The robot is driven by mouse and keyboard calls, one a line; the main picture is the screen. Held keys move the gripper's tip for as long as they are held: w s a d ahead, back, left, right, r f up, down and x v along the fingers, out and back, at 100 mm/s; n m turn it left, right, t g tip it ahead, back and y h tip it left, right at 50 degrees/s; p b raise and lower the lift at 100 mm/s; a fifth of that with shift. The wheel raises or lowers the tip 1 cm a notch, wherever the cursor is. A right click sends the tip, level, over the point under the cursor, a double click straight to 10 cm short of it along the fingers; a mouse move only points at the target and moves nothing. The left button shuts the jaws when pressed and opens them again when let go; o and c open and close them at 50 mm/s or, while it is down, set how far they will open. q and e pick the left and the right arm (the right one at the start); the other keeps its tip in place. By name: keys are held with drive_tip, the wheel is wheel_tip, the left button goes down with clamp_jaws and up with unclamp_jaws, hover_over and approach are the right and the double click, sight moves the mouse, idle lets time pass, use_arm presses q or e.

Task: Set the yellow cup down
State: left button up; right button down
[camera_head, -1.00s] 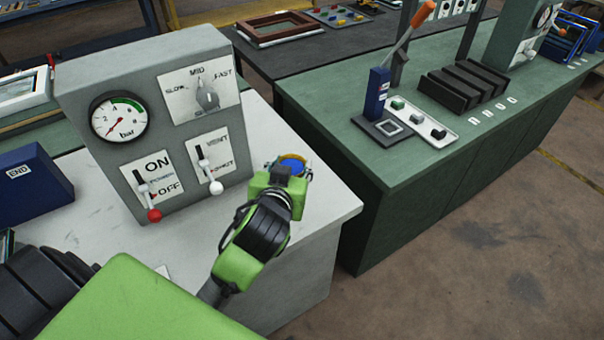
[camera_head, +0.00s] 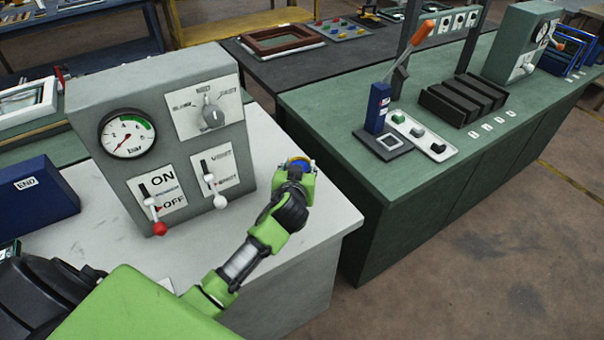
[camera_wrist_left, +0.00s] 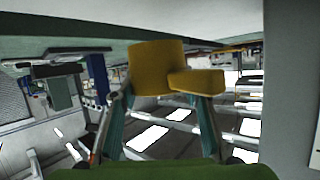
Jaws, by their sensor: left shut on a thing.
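The yellow cup (camera_wrist_left: 155,66) shows in the left wrist view between the two fingers of my left gripper (camera_wrist_left: 160,95), with its handle towards the right of that picture. In the head view my left gripper (camera_head: 297,175) is shut on the cup, and mostly the cup's blue inside and yellow rim (camera_head: 298,163) show above the fingers. The cup is over the right part of the light grey table (camera_head: 322,212), to the right of the control panel. Its base is close to the table top; I cannot tell whether it touches. My right gripper is not in view.
The grey control panel (camera_head: 150,130), with a red-knobbed lever (camera_head: 159,228) and a white-knobbed lever (camera_head: 219,201), stands left of the gripper. A green bench (camera_head: 350,125) is across a narrow gap on the right. The table's front right is clear.

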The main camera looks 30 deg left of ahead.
use_arm(q)
drive_tip(key=shift+w+f, duration=0.95)
drive_tip(key=shift+f, duration=0.2)
wheel_tip(320, 180, down, 3)
drive_tip(key=shift+r+p, duration=0.1)
drive_tip(key=shift+p, duration=0.4)
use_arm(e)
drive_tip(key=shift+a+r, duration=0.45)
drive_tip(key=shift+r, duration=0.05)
use_arm(q)
drive_tip(key=shift+f, duration=0.2)
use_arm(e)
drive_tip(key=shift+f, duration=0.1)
use_arm(q)
drive_tip(key=shift+f+b, duration=0.2)
drive_tip(key=shift+b, duration=0.1)
drive_tip(key=o, duration=1.1)
drive_tip(key=shift+r, duration=0.1)
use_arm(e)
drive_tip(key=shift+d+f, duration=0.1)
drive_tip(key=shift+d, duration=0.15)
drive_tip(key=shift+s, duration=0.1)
